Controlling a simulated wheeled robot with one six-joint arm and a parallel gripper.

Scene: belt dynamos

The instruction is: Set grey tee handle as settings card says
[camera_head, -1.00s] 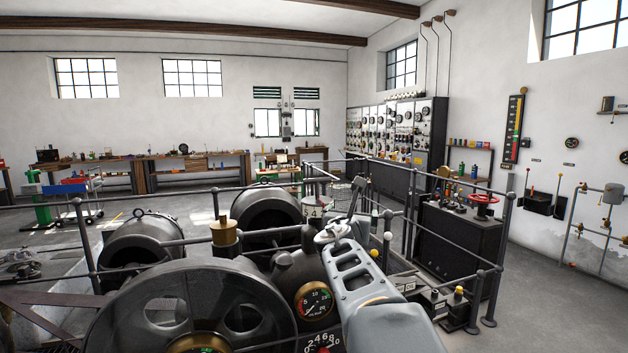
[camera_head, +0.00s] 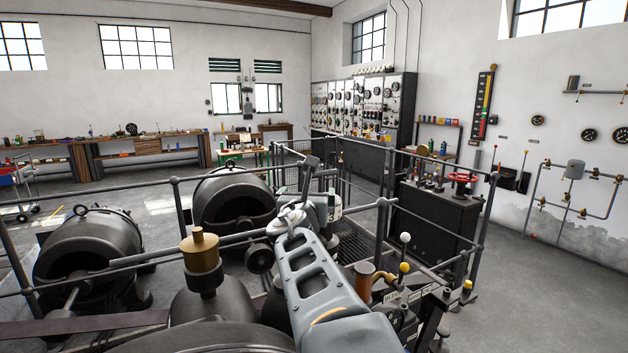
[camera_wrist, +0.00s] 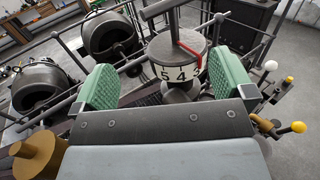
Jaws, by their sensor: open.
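The grey tee handle (camera_wrist: 160,8) stands above a round dial drum (camera_wrist: 172,50) in the wrist view, its top partly cut off by the upper edge. The drum's pale band carries numbers; 5 and 4 read clearly and a red pointer (camera_wrist: 188,52) lies near a partly hidden 3. The handle also shows in the head view (camera_head: 311,162), beyond my arm. My gripper (camera_wrist: 166,68) is open and empty, its green fingers apart to either side of the drum's lower part in the picture; the handle is ahead of them. I cannot pick out a settings card.
Railings (camera_head: 384,235) surround the machines. Dark round dynamos (camera_head: 235,200) stand at left. A brass cup (camera_head: 199,250) is close to my arm. Yellow- and white-knobbed levers (camera_head: 404,252) stand just right of it. A black cabinet with a red handwheel (camera_head: 462,178) is farther right.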

